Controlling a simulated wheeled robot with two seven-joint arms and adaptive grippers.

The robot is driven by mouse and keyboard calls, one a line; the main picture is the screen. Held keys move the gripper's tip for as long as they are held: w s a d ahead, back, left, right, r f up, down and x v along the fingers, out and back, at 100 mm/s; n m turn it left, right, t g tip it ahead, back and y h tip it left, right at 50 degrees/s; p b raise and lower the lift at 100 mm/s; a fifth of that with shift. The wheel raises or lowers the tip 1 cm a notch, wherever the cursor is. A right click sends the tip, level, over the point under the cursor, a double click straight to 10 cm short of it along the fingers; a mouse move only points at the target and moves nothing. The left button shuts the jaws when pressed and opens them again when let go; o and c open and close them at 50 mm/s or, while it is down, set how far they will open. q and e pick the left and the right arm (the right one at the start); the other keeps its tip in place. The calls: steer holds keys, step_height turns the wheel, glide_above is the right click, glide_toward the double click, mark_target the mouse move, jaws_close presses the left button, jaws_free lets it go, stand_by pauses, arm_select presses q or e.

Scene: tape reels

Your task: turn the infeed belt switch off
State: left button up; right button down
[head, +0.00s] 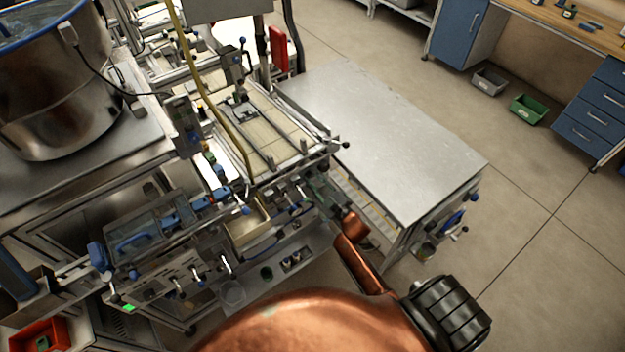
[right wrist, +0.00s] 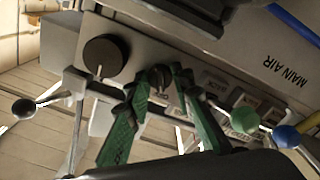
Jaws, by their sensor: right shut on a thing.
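In the right wrist view, a small dark rotary switch (right wrist: 160,77) sits on a grey panel face between the green fingertips of my right gripper (right wrist: 161,84). The gripper is shut on this switch. The fingers cover part of it, so I cannot read its pointer position or a label naming the infeed belt. In the head view my right gripper (head: 319,186) is small and dark at the front edge of the machine, below the belt section. My left gripper is not in view.
A larger black knob (right wrist: 105,57) is beside the held switch. Ball-ended levers, one with a dark ball (right wrist: 23,108), one with a green ball (right wrist: 245,120) and one with a blue ball (right wrist: 285,136), stand close by. A bare metal table (head: 390,130) stands right of the machine.

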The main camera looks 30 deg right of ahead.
steer(key=shift+n, duration=0.6)
steer(key=c, duration=1.7)
jaws_free()
steer(key=shift+s, duration=0.1)
steer(key=s, duration=0.8)
steer(key=s+d, duration=0.1)
steer(key=s, duration=0.2)
steer(key=shift+s, duration=0.4)
